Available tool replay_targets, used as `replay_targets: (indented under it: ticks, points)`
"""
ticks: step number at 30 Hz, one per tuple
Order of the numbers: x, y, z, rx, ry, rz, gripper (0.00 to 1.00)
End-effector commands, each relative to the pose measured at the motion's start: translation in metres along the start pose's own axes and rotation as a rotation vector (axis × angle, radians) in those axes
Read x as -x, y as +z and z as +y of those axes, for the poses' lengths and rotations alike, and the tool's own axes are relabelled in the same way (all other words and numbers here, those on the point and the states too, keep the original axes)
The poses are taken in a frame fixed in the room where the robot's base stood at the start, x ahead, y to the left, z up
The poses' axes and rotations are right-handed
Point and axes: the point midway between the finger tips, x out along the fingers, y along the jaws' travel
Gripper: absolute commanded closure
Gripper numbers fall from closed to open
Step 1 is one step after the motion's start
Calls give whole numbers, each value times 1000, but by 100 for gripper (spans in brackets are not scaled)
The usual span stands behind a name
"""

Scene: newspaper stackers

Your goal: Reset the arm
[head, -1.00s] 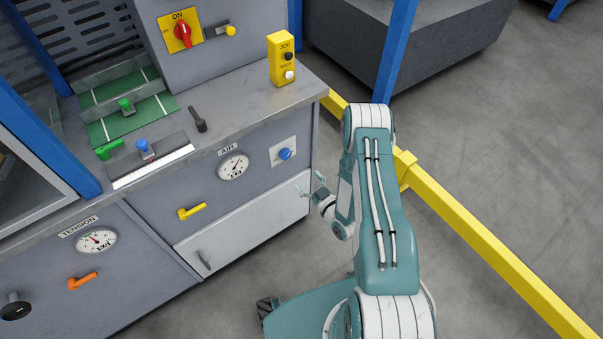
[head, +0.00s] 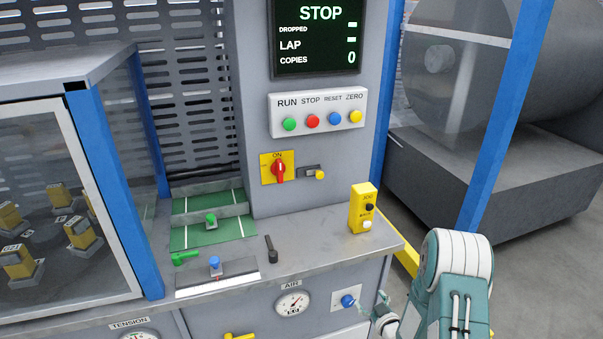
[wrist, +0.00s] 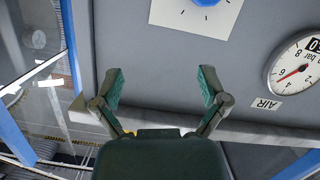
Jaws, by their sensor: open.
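My gripper (wrist: 161,88) is open and empty in the wrist view, its two fingers spread wide with nothing between them. In the head view my gripper (head: 380,306) is small and partly cut off beside my arm, in front of the cabinet's right end. It appears just right of the blue knob (head: 347,301) on its white plate; I cannot tell the gap. In the wrist view the blue knob (wrist: 207,2) is at the top edge, beyond the fingers. The AIR gauge (wrist: 298,68) is at the right there and the AIR gauge (head: 292,304) is at the bottom of the head view.
The grey counter (head: 320,251) carries a yellow JOG box (head: 361,209) and a dark lever (head: 271,250). Above are a button panel (head: 317,114), a red switch (head: 279,171) and a STOP display (head: 320,38). Blue posts (head: 506,110) and a yellow rail (head: 406,257) stand at right.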

Motion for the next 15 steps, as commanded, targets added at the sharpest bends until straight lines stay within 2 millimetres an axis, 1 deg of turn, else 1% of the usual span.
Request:
replay_targets:
  ticks: [1, 5, 8, 11, 15]
  points:
    - [-2, -18, 8, 14, 7, -22, 7]
    - [-2, -53, 23, 31, 28, -103, 7]
    - [3, -80, 33, 37, 48, -163, 7]
    - [11, -106, 40, 36, 68, -222, 7]
    - [29, -142, 49, 25, 99, -302, 7]
